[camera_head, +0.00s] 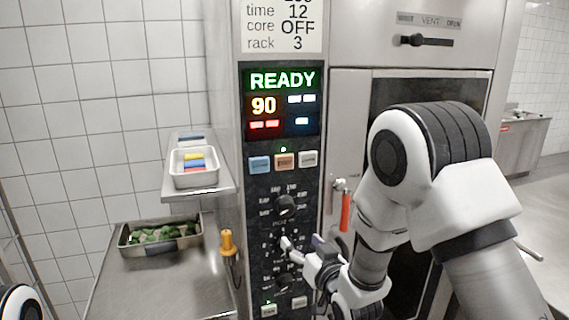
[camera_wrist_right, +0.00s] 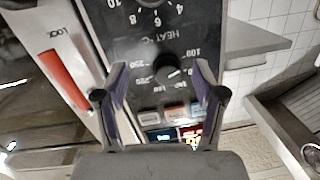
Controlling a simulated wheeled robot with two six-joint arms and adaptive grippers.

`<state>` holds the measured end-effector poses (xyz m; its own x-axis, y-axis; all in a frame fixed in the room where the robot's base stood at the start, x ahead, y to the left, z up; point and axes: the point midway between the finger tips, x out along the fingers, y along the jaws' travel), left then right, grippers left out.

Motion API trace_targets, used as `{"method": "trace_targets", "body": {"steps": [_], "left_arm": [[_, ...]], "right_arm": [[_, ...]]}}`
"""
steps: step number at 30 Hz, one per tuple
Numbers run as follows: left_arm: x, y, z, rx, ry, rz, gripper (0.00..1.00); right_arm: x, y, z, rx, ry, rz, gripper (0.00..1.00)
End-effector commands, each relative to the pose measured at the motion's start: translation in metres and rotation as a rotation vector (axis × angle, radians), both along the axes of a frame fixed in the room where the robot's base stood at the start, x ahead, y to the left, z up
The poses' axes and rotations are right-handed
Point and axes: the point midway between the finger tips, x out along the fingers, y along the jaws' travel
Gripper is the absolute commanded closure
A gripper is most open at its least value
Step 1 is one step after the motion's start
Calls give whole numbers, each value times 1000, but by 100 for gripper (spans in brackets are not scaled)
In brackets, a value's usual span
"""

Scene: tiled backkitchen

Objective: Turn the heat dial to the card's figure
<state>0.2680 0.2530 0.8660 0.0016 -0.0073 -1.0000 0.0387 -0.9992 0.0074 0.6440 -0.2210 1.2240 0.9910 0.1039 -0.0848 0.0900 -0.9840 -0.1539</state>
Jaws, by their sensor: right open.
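The heat dial (camera_head: 286,205) is the upper black knob on the oven's control panel, under a row of buttons. In the right wrist view the dial (camera_wrist_right: 168,68) shows with the label HEAT °C and figures around it. Its pointer setting is too small to read surely. The card (camera_head: 283,27) above the display reads time 12, core OFF, rack 3; its top line is cut off. My right gripper (camera_head: 292,251) is open, in front of the panel below the heat dial in the head view. In the wrist view the dial appears between its fingers (camera_wrist_right: 160,80); contact is unclear.
The display (camera_head: 281,100) reads READY and 90. A middle dial (camera_head: 283,241) sits below the heat dial. A yellow-orange probe (camera_head: 227,243) is left of the panel, beside a tray of greens (camera_head: 160,235). A red handle (camera_head: 345,211) is on the oven door.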

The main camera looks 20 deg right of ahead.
Motion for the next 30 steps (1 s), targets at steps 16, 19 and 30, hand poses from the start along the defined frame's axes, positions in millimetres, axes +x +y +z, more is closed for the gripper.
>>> {"method": "trace_targets", "body": {"steps": [16,19,30], "left_arm": [[0,0,54,0,1,1,100],[0,0,56,0,1,1,100],[0,0,54,0,1,1,100]], "right_arm": [[76,11,50,11,-87,9,30],[83,12,47,12,-86,10,30],[84,12,46,11,-85,10,83]]}}
